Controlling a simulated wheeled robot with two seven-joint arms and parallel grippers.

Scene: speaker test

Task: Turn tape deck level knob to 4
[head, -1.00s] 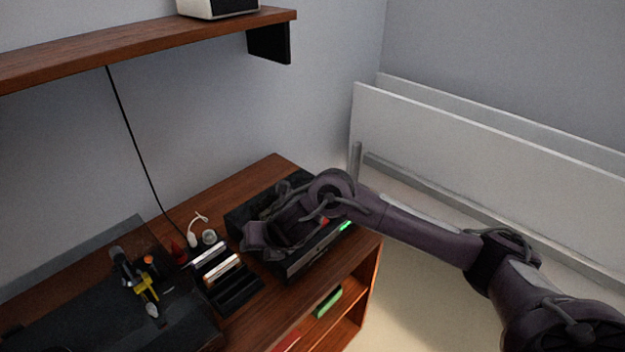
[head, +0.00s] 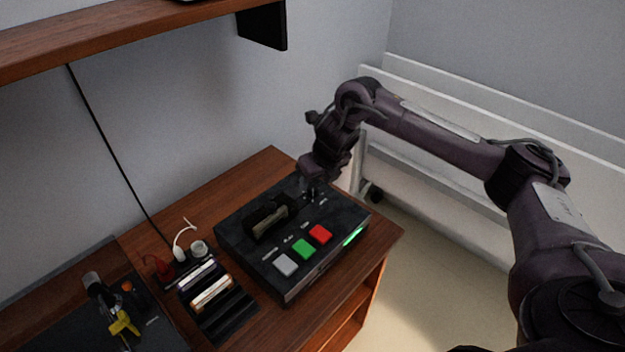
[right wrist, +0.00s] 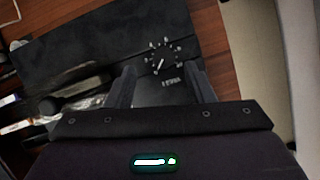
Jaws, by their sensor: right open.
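The black tape deck (head: 240,243) sits on the wooden cabinet, with grey, green and red buttons along its front. My right gripper (head: 312,192) points down over the deck's back right corner and largely covers the level knob there. In the right wrist view the dark round level knob (right wrist: 160,64) shows inside a ring of white marks. The open fingers of my right gripper (right wrist: 163,74) lie either side of the knob in that view; contact cannot be told. My left gripper is not in view.
A cassette rack (head: 215,295) stands left of the deck, with a white cable and small cup (head: 199,248) behind it. A turntable (head: 90,320) is further left. A wooden shelf (head: 130,32) overhangs the back. White panels (head: 440,175) stand to the right.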

